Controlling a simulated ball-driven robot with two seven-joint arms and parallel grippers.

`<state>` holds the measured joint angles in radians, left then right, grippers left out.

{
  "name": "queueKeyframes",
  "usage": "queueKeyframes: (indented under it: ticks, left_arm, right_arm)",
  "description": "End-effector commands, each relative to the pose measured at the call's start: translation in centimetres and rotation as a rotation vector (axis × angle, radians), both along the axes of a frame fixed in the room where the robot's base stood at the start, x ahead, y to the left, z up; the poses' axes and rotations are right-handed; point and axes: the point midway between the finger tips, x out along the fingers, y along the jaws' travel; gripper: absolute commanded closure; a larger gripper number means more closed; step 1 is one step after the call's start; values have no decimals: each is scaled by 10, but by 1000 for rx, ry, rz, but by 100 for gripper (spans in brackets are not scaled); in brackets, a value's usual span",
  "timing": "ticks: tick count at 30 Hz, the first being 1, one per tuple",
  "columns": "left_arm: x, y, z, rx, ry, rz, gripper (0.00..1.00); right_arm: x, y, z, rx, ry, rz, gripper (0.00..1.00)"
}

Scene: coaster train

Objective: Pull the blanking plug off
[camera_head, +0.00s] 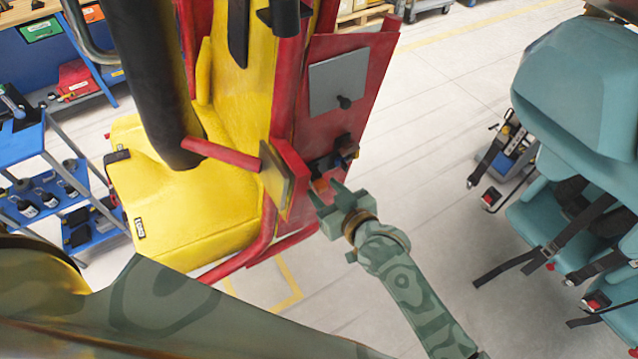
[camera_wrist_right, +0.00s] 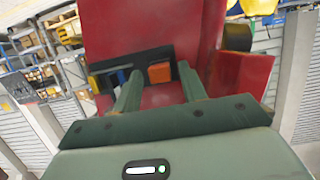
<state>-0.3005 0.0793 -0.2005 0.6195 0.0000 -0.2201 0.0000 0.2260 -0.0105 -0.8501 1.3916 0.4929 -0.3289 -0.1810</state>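The blanking plug appears to be the small orange block (camera_wrist_right: 159,73) on a black strip (camera_wrist_right: 135,66) fixed to the red seat-side panel. In the head view a small orange-red patch (camera_head: 320,184) shows at the same place, just beyond my right fingers. My right gripper (camera_head: 327,194) is open, its two fingers apart. In the right wrist view the gripper (camera_wrist_right: 159,84) has the orange block between and beyond its fingertips, nearer the right finger. I cannot tell whether a finger touches it. My left gripper is not in view.
A yellow seat (camera_head: 185,205) with red tubes stands left of my right gripper. A grey plate (camera_head: 338,80) is above. Teal seats (camera_head: 580,95) with hanging belts stand at right.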

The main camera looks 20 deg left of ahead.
Motion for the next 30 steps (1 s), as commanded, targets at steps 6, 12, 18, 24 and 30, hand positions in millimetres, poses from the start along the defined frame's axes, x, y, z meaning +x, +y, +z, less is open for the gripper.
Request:
queueKeyframes:
  ticks: [6,12,18,24,30]
  left_arm:
    - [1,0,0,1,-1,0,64]
    - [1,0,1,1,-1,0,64]
    - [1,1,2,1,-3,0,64]
    - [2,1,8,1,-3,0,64]
    - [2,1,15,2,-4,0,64]
  right_arm:
    - [0,0,0,0,0,0,100]
    - [-1,-1,0,-1,1,0,100]
    - [-2,-3,-1,-2,1,0,100]
    - [-7,-9,1,-1,1,0,100]
    - [-13,-16,1,-2,0,0,100]
